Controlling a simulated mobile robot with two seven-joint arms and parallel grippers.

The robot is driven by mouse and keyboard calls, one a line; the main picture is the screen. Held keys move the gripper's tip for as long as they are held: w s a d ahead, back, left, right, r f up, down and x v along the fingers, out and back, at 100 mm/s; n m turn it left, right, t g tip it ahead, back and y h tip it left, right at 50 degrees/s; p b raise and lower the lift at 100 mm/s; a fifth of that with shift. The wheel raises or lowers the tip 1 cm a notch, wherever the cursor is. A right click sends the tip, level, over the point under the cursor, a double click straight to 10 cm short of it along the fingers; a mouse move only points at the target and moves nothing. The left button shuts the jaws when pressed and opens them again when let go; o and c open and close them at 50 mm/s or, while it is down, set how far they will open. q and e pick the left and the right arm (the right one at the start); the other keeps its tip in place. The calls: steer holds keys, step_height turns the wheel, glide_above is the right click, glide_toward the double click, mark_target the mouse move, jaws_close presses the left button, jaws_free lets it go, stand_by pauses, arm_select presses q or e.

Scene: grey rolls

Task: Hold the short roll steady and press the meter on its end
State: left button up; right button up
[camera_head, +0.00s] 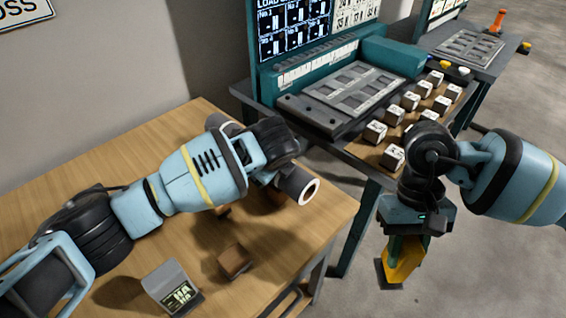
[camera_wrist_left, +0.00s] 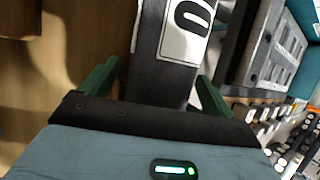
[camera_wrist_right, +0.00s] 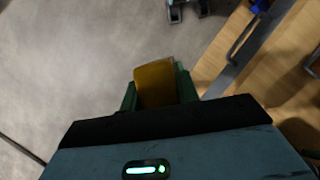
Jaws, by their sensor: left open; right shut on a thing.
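The short roll is dark grey with a pale ring-shaped end (camera_head: 309,191) facing front right, over the table's right side. My left gripper (camera_head: 275,178) is over it, hiding its middle. In the left wrist view, the roll (camera_wrist_left: 160,82) with a white label lies between the spread fingers (camera_wrist_left: 156,88), with a gap beside it. My right gripper (camera_head: 405,236) is shut on the yellow meter (camera_head: 401,262), in the air right of the table and apart from the roll. The meter also shows between the fingers in the right wrist view (camera_wrist_right: 155,84).
On the wooden table (camera_head: 130,150) are a brown block (camera_head: 235,260) and a small stand with a dark label (camera_head: 172,290). A grey cylinder part (camera_head: 222,123) shows behind my left arm.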

arm_select(q)
steer(key=shift+f, duration=0.1)
steer(key=shift+c, duration=0.4)
steer(key=c, duration=1.2)
steer(key=shift+o, duration=0.2)
